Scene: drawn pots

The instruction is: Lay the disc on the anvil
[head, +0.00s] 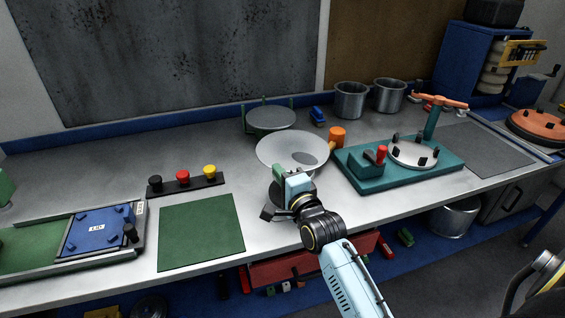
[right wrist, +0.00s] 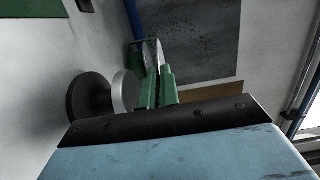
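A thin pale grey disc (head: 285,148) is held out level over the bench in the head view. My right gripper (head: 291,178), with green fingers, is shut on its near edge. In the right wrist view the fingers (right wrist: 158,88) meet at the disc, which shows nearly edge-on (right wrist: 161,53). The anvil, a spool-like block with a dark base (right wrist: 84,98) and a lighter top, shows in the right wrist view, below the level of the disc and apart from it. In the head view the disc and gripper largely hide it.
A round stack holder with green posts (head: 270,118) stands behind the disc. A teal fixture (head: 375,182) with a clamped round plate is to the right. A button strip (head: 186,184) and a bare green mat (head: 200,232) lie left. Two metal pots (head: 350,101) stand at the back.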

